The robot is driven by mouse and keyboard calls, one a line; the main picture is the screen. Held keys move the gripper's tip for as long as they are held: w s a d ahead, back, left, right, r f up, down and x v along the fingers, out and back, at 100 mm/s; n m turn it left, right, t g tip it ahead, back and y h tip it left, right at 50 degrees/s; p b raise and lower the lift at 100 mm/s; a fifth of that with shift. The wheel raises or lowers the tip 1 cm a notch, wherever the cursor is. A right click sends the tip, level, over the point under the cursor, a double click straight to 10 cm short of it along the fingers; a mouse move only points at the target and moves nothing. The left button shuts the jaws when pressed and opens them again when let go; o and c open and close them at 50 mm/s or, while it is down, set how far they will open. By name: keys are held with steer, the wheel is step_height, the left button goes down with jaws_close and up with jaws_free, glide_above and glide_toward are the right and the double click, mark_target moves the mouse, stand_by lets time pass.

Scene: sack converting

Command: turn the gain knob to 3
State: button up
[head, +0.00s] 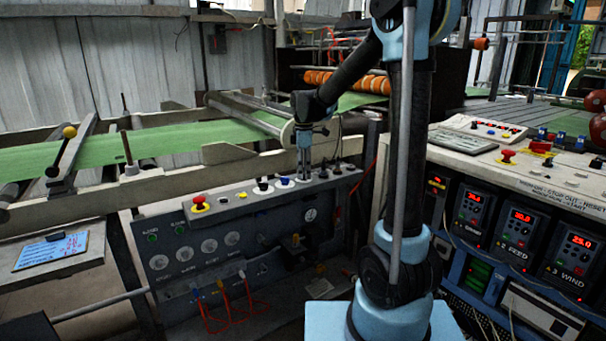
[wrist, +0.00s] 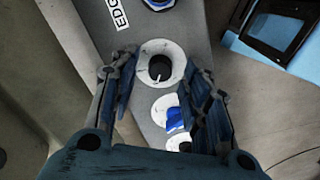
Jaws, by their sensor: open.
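My gripper (head: 304,172) points down over the sloping top ledge of the grey control panel. In the wrist view its two fingers (wrist: 162,72) are apart, one on each side of a black knob (wrist: 160,68) with a pale pointer mark on a white round dial. Nothing is held, and I cannot tell how far the fingertips are above the dial. No label reading gain is legible, so I cannot tell whether this is the gain knob. Its scale numbers are too small to read.
A blue knob (wrist: 175,118) sits close beside the right finger, with another dial beyond it. A second blue knob (wrist: 158,3) is near an "EDG" label. In the head view, a black knob (head: 262,184) and a red stop button (head: 199,203) stand along the ledge (head: 232,197).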

steer(key=shift+f, duration=0.55)
jaws_close()
steer(key=shift+m, duration=0.3)
steer(key=m, duration=1.1)
stand_by(0.5)
steer(key=shift+s, duration=0.1)
